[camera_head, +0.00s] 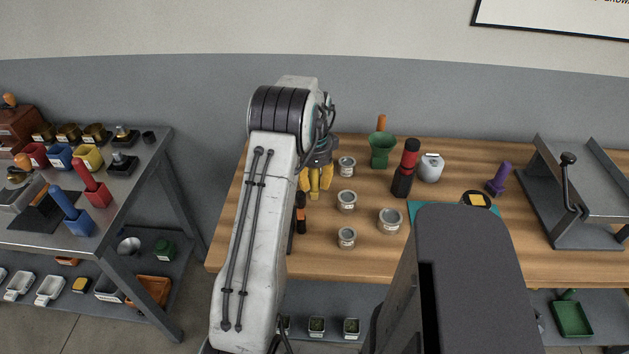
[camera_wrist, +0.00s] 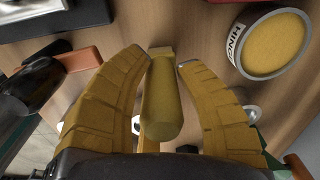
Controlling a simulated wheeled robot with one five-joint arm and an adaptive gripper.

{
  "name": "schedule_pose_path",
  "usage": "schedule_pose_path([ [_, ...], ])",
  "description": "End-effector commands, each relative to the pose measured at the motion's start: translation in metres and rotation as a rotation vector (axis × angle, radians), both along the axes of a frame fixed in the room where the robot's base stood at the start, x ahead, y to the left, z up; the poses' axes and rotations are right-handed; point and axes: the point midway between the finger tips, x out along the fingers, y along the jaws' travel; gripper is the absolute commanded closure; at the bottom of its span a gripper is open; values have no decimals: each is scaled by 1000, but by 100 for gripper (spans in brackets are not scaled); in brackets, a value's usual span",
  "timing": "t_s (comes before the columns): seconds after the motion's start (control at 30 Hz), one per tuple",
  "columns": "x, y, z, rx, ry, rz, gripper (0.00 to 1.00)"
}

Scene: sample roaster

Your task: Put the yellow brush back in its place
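The yellow brush (camera_wrist: 162,108) is between my yellow fingers in the wrist view. Its round handle points toward the camera and a small block shows at its far end. My gripper (camera_wrist: 165,66) has a fingertip close against each side of it. In the head view my gripper (camera_head: 316,182) is over the left end of the wooden table (camera_head: 275,262), with the brush hard to tell from the fingers. A yellow cup (camera_head: 88,157) stands on the metal shelf at the left, beside a blue cup (camera_head: 58,156) and a red cup.
Several round tins (camera_head: 347,201) stand just right of my gripper. A dark tool with orange (camera_head: 301,212) lies close below it. Red (camera_head: 98,194) and blue (camera_head: 79,224) holders contain matching handles.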

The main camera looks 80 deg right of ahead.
Motion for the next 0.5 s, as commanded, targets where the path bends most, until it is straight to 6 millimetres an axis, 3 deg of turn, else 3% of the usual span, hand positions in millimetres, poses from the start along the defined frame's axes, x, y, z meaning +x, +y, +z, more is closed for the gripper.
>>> schedule_pose_path([
  [0.17, 0, 0, 0, 0, 0, 0, 54],
  [0.5, 0, 0, 6, -1, 0, 0, 54],
])
